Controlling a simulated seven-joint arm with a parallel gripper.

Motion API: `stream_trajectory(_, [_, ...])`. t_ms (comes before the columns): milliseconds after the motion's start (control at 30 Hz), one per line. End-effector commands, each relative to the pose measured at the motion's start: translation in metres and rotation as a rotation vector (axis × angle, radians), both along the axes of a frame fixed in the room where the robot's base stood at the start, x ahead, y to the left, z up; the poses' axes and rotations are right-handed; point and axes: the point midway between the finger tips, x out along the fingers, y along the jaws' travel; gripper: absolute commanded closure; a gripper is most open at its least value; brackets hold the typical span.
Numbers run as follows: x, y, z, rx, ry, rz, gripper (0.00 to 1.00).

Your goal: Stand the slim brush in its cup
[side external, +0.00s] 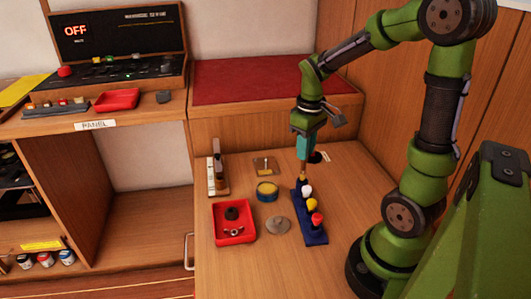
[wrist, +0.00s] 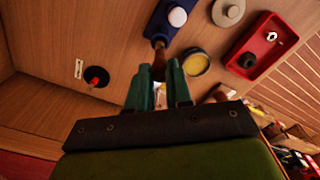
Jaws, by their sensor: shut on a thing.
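My gripper (side external: 303,157) has teal fingers and points down over the far end of a blue rack (side external: 318,237). It is shut on a slim brown piece (side external: 302,174), which looks like the brush and hangs about upright. In the wrist view the brown piece (wrist: 158,60) shows between my fingers (wrist: 159,84), beside the near end of the blue rack (wrist: 160,27). I cannot tell whether its lower end is in the rack or just above it. The rack bears white, yellow and red knobs. No separate cup can be told for sure.
A round yellow-topped tin (side external: 267,191), a grey disc (side external: 278,225) and a red tray (side external: 234,237) with small parts lie left of the rack. A dark round piece with a red top (wrist: 96,77) is close by my gripper. Bare wood lies at the front.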

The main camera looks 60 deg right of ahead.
Motion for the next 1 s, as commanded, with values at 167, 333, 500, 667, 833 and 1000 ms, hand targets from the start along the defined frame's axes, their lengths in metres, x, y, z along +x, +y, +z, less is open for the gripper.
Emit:
stream_trajectory(167, [0.0, 0.0, -0.006, 0.001, 0.003, 0.0, 1.0])
stream_trajectory(333, [0.0, 0.0, -0.011, 0.001, 0.002, 0.0, 1.0])
stream_trajectory(500, [0.0, 0.0, -0.016, 0.001, 0.001, 0.0, 1.0])
stream_trajectory(667, [0.0, 0.0, -0.021, 0.001, 0.002, -0.001, 1.0])
stream_trajectory(833, [-0.001, 0.0, -0.026, 0.001, 0.003, -0.001, 1.0])
stream_trajectory(1000, [0.0, 0.0, -0.031, 0.001, 0.002, -0.001, 1.0])
